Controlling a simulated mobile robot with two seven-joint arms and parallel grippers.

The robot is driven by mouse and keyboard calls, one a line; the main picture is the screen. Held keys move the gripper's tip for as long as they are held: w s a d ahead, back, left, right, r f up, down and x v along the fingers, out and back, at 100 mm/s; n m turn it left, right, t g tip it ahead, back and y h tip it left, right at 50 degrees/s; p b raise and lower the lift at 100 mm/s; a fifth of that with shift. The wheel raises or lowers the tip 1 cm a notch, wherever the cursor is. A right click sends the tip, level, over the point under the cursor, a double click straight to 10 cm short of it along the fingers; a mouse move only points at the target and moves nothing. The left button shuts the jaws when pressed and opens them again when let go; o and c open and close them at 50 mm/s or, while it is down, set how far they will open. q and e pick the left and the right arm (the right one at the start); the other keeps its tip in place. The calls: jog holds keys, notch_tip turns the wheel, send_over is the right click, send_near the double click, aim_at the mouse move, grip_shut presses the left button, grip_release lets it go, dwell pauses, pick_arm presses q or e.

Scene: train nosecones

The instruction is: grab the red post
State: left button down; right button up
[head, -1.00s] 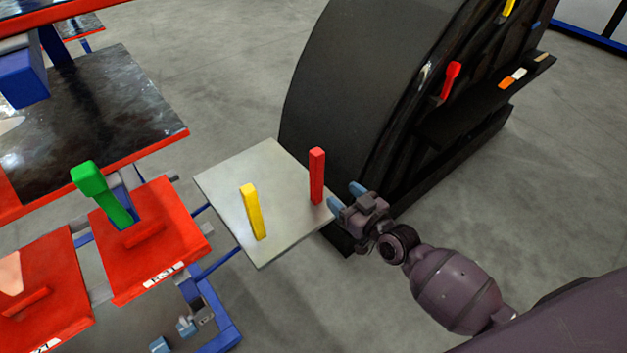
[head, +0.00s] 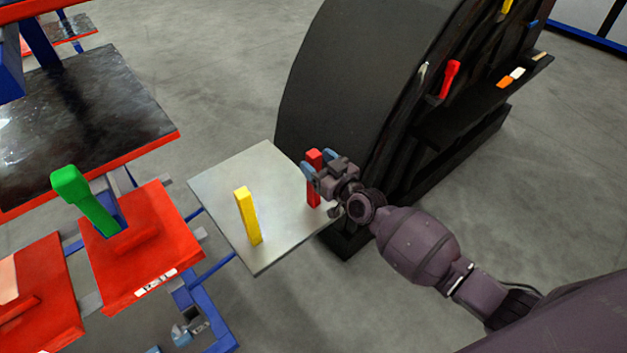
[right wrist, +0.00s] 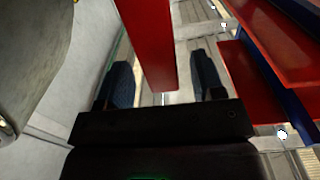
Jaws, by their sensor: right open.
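The red post (head: 314,196) stands upright near the right corner of a pale square plate (head: 222,187). My right gripper (head: 317,164) is at the upper part of the post, its blue fingers open and partly covering it. In the right wrist view, the red post (right wrist: 150,45) rises between the two dark blue fingers (right wrist: 164,82), with a gap seen on each side. Whether either finger touches it I cannot tell. My left gripper is in neither view.
A yellow post (head: 248,217) stands on the same plate, left of the red one. A large black curved body (head: 340,80) stands just behind the plate. A green post (head: 85,198) leans on a red panel (head: 150,260) at left.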

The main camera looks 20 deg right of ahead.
jog(key=shift+x, duration=1.75)
jog(key=shift+a, duration=0.1)
jog(key=shift+c, duration=0.3)
grip_shut()
